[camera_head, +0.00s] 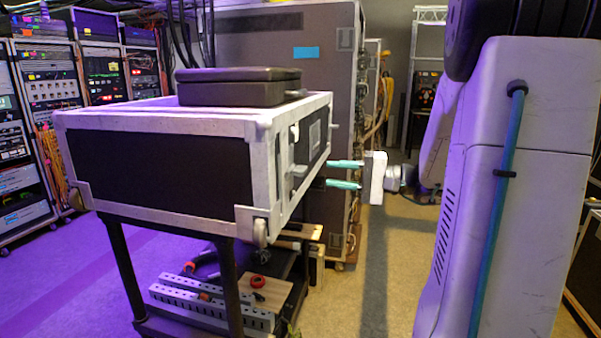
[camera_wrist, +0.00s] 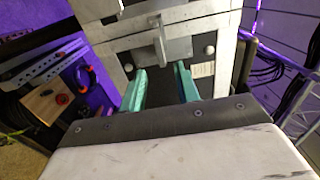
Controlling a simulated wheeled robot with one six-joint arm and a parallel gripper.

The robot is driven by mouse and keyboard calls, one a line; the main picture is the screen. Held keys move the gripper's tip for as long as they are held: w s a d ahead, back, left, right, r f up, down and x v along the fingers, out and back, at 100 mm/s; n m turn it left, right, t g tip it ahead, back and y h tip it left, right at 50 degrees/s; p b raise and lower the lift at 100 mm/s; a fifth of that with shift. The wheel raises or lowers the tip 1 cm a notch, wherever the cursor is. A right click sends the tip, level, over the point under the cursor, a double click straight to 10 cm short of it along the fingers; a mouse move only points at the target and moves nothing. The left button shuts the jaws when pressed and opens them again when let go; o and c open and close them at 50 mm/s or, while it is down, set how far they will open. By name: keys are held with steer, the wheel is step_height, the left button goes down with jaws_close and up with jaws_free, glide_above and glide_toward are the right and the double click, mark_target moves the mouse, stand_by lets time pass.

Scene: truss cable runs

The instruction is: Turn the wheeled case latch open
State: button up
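The wheeled case (camera_head: 165,160) is black with silver edges and small corner wheels. It rests on a dark cart. Its latch (camera_head: 296,170) is a small grey metal piece on the right-hand face. In the wrist view the latch (camera_wrist: 160,42) shows as a plate with a raised tab, just beyond the fingers. My gripper (camera_head: 345,174) has two teal fingers pointing left at this face, a little right of the latch. In the wrist view my gripper (camera_wrist: 162,85) has its fingers apart with nothing between them. I cannot tell whether a fingertip touches the case.
A flat black case (camera_head: 238,86) lies on top of the wheeled case. The cart's lower shelf holds perforated metal bars (camera_head: 210,305) and a wooden block (camera_head: 268,294). A tall flight case (camera_head: 270,45) stands behind. The floor (camera_head: 385,270) right of the cart is clear.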

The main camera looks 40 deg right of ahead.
mark_target(306, 171)
steer(key=x, duration=0.7)
steer(key=shift+w+a, duration=0.2)
